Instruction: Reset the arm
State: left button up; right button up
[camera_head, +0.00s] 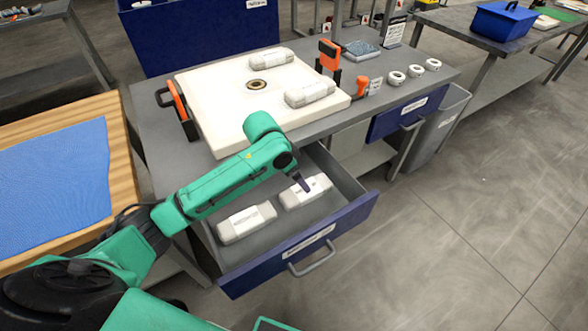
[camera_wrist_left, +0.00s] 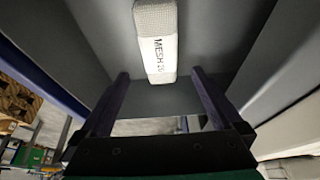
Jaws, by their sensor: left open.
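My left arm reaches in from the left over the open drawer (camera_head: 343,228). My left gripper (camera_head: 303,184) points down close to the right-hand white package (camera_head: 318,188) in that drawer. In the left wrist view the gripper (camera_wrist_left: 159,74) is open, with a white package marked "MESH" (camera_wrist_left: 155,22) beyond its fingertips. No package is held between the fingers. A second white package (camera_head: 247,222) lies in the drawer to the left. My right gripper is out of view.
A white filter plate (camera_head: 215,130) lies on the grey bench, with two white packages (camera_head: 310,92) on it. Orange-handled clamps (camera_head: 329,55) and white rings (camera_head: 396,78) are nearby. A wooden table with a blue cloth (camera_head: 50,185) is left. Floor at right is clear.

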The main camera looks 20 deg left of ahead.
pick_arm(q)
jog(key=shift+v, duration=1.2)
